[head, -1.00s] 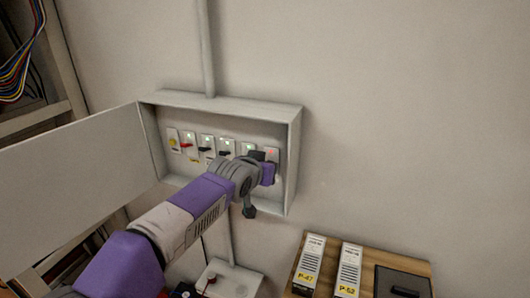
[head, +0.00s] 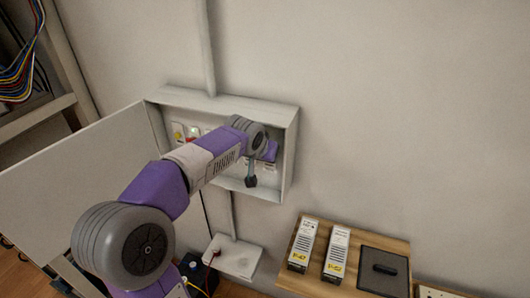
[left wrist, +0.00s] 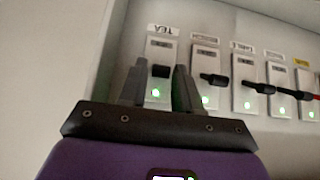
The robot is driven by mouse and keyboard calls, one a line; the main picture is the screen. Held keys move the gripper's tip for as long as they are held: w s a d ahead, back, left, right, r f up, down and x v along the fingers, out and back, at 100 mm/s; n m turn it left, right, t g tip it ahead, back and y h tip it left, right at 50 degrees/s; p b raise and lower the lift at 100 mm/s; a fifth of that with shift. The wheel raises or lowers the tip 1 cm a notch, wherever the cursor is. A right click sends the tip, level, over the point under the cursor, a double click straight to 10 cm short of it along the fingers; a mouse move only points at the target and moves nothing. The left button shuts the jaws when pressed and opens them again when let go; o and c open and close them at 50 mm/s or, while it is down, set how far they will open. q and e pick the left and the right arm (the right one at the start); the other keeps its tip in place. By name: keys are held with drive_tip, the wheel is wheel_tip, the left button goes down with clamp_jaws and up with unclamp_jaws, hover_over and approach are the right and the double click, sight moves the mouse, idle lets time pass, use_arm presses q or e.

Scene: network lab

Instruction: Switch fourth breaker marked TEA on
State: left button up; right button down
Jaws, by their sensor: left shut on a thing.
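The TEA breaker (left wrist: 158,53) is a pale plate with a black lever (left wrist: 160,71) and a lit green lamp (left wrist: 155,93). Its TEA label (left wrist: 163,30) appears upside down in the left wrist view. My left gripper (left wrist: 162,75) has its two grey fingers on either side of this lever and is shut on it. In the head view my left gripper (head: 266,151) reaches into the right end of the open breaker box (head: 291,150), and my arm hides most of the breakers. My right gripper is not in view.
Neighbouring breakers stand close beside it, including one with a black lever (left wrist: 213,79) and a green lamp. The box door (head: 85,170) hangs open at left. A wooden board (head: 345,291) with two labelled modules sits at lower right.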

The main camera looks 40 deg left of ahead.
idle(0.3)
use_arm(q)
drive_tip(key=o, duration=0.8)
drive_tip(key=v, duration=0.7)
drive_tip(key=shift+s+r, duration=0.2)
